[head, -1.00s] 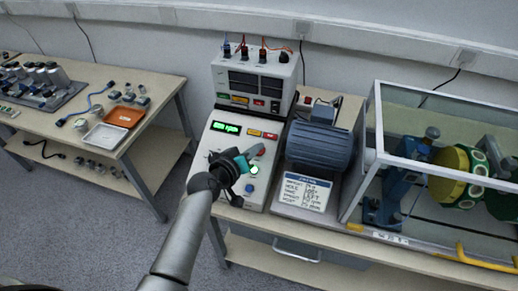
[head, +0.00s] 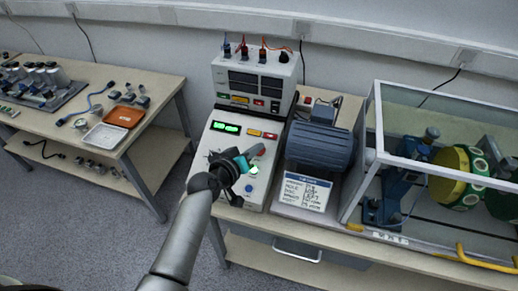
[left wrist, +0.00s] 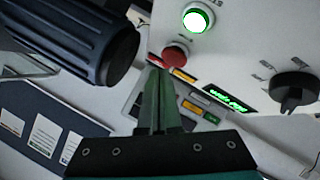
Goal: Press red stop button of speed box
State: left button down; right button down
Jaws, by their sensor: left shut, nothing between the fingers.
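The speed box (head: 205,163) is a pale sloped panel with a green lit display (head: 226,128), a green lit button (head: 254,170) and a blue button (head: 249,188). In the left wrist view its red stop button (left wrist: 177,54) is a round red cap between the green lit button (left wrist: 198,19) and the small labels. My left gripper (head: 256,151) is shut and empty over the panel. In the wrist view its fingertips (left wrist: 154,72) show right beside the red button; I cannot tell whether they touch it. In the head view the gripper largely hides this button. My right gripper is not in view.
A blue motor (head: 320,147) stands close to the panel's right. A glass-walled case (head: 375,150) holds a yellow and green rotor (head: 452,175). A metered supply box (head: 255,82) with cables stands behind. A black knob (left wrist: 292,91) is on the panel.

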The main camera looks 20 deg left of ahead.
pick_arm(q)
jog(key=shift+w+f+b, duration=0.2)
jog(key=shift+f+b, duration=0.1)
jog(key=shift+f, duration=0.1)
jog(key=shift+w+f+b, duration=0.1)
jog(key=shift+f+b, duration=0.25)
dwell(0.6)
jog(key=shift+r, duration=0.1)
jog(key=shift+s+r+p, duration=0.35)
jog(key=shift+r+p, duration=0.3)
jog(key=shift+p, duration=0.2)
jog(key=r+p, duration=0.1)
jog(key=s+r+p, duration=0.1)
jog(key=r+p, duration=0.1)
jog(key=s+r+p, duration=0.1)
jog(key=p, duration=0.1)
jog(key=shift+r, duration=0.25)
dwell(0.7)
